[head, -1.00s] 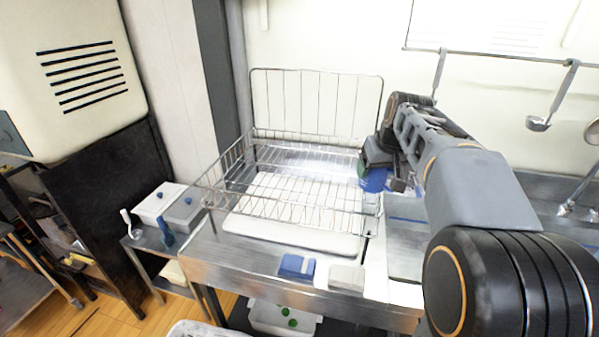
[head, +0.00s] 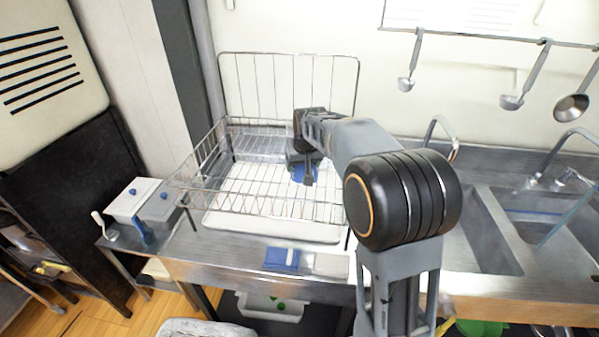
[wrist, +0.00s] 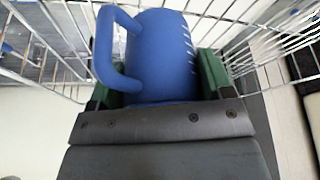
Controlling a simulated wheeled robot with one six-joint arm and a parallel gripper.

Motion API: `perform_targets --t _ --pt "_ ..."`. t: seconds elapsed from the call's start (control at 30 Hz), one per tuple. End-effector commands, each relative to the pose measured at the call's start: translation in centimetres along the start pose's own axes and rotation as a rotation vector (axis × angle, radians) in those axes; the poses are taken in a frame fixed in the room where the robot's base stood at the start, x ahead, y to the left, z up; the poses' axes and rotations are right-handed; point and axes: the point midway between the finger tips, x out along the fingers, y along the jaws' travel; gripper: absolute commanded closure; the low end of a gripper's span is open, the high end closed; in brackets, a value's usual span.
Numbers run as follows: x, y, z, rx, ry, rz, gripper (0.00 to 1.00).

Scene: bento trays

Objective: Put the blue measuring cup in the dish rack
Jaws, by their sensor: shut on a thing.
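The blue measuring cup (wrist: 160,62) is between the green-padded fingers of my gripper (wrist: 155,85) in the wrist view. Its handle sticks out to the left and white marks run down its right side. In the head view my gripper (head: 303,172) is shut on the cup (head: 299,174), which is partly hidden behind the gripper. The wire dish rack (head: 262,209) stands on the counter, and the gripper and cup are over its right part. Rack wires also show around the cup in the wrist view (wrist: 235,24). I cannot tell whether the cup touches the rack floor.
A white drip tray (head: 270,230) lies under the rack. A blue sponge (head: 282,259) and a pale block (head: 331,265) lie at the counter's front edge. Sinks (head: 480,235) are at the right. Ladles (head: 526,80) hang from a wall rail.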

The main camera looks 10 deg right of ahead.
Motion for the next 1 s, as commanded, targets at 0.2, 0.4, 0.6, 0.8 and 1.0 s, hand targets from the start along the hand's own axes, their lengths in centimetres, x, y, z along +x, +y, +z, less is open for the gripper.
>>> perform_targets --t 0.2,0.4,0.6,0.8,1.0 --pt "2.5 -0.7 0.5 -0.001 -0.004 0.000 0.61" --pt "3.9 -0.7 1.1 -0.001 -0.001 0.000 0.61" --pt "3.9 -0.7 1.1 -0.001 0.000 -0.001 0.61" --pt "4.3 -0.7 1.2 -0.001 -0.001 -0.001 0.61" --pt "4.2 -0.7 1.2 -0.001 -0.001 -0.001 0.09"
